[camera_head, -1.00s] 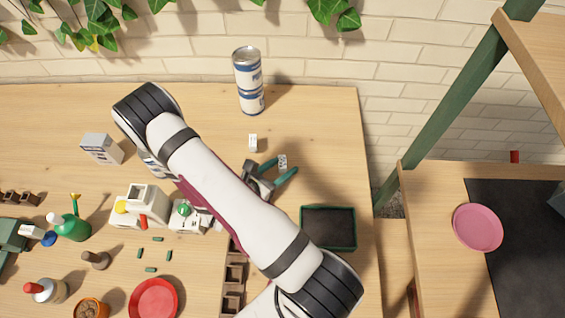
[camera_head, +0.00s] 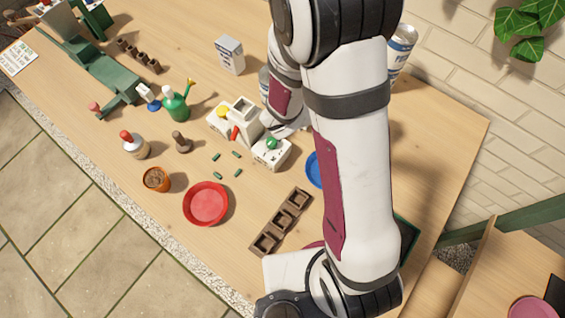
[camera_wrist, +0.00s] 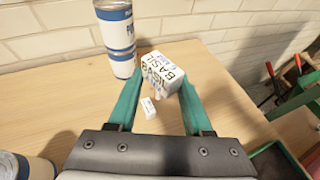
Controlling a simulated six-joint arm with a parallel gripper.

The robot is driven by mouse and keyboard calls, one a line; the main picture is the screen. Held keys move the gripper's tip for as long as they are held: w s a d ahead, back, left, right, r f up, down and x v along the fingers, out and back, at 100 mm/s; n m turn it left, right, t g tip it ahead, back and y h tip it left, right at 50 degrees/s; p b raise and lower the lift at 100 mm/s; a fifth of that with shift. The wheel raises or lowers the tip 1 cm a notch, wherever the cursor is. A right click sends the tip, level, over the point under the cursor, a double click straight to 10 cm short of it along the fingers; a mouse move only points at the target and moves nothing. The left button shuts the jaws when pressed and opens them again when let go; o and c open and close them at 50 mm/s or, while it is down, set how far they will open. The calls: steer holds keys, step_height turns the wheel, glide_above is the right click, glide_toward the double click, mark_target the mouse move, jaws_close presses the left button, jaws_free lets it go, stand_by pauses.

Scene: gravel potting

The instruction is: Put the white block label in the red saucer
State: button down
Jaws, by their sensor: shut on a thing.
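My gripper (camera_wrist: 163,84) shows two teal fingers in the wrist view, shut on a white block label (camera_wrist: 161,70) with dark lettering that seems to read BASIL. The label is tilted between the fingertips, above the wooden table. In the head view my arm hides the gripper and the held label. The red saucer (camera_head: 206,203) lies on the table left of my arm, and it looks empty.
A white and blue can (camera_wrist: 117,38) stands by the brick wall. Left of my arm are a white machine (camera_head: 245,128), a green watering can (camera_head: 174,104), a terracotta pot (camera_head: 156,179) and a brown cell tray (camera_head: 283,221). A blue saucer (camera_head: 313,170) is partly hidden.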

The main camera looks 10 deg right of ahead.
steer(key=w+a+r+n+t+y, duration=0.3)
steer(key=a+r+n+t+y, duration=0.1)
steer(key=a+r, duration=0.4)
steer(key=w+a+r+n+t+y, duration=0.3)
steer(key=w+a+r+n, duration=0.15)
steer(key=a+r, duration=0.4)
steer(key=n+t+y, duration=0.2)
steer(key=n+y, duration=0.3)
steer(key=y, duration=0.1)
glide_above(205, 186)
steer(key=s, duration=0.4)
step_height(205, 186, down, 24)
steer(key=f, duration=0.7)
steer(key=shift+s+f, duration=0.2)
steer(key=c, duration=0.6)
jaws_free()
